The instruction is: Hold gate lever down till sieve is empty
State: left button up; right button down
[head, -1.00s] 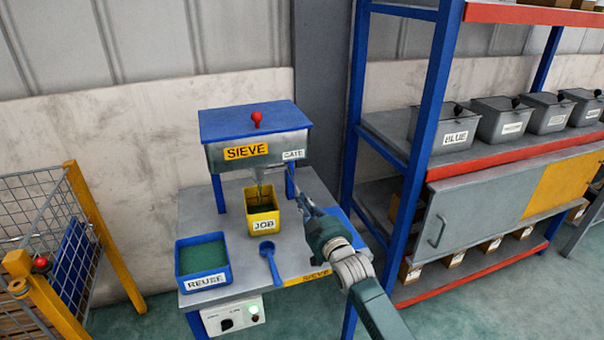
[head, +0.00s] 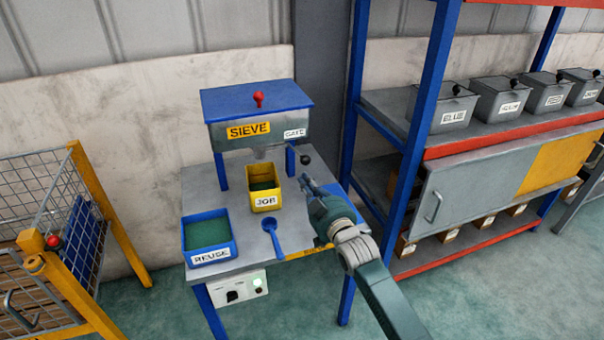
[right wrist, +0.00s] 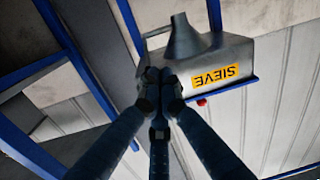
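The sieve (head: 262,118) is a grey hopper with a blue lid and red knob, standing on blue legs. The gate lever's black knob (head: 305,159) shows below the GATE label, and no gripper touches it. The yellow JOB bin (head: 264,201) stands under the spout with green grains inside; no stream falls into it. My right gripper (head: 304,181) is just right of the bin, apart from the lever. In the right wrist view its fingertips (right wrist: 160,84) are together and empty, below the spout (right wrist: 187,40). The sieve's inside is hidden by its lid. My left gripper is out of view.
A blue REUSE tray (head: 209,254) of green grains and a blue scoop (head: 273,238) lie on the table (head: 305,220). A wire cage (head: 45,215) stands at the left. A blue-posted shelf with grey bins (head: 452,108) stands close on the right.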

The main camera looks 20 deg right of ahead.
jog(key=s, duration=0.3)
jog(key=s+d+f, duration=0.1)
jog(key=s, duration=0.1)
jog(key=shift+s+f+b, duration=0.1)
jog(key=shift+s+b, duration=0.15)
jog(key=shift+b, duration=0.1)
jog(key=shift+f, duration=0.1)
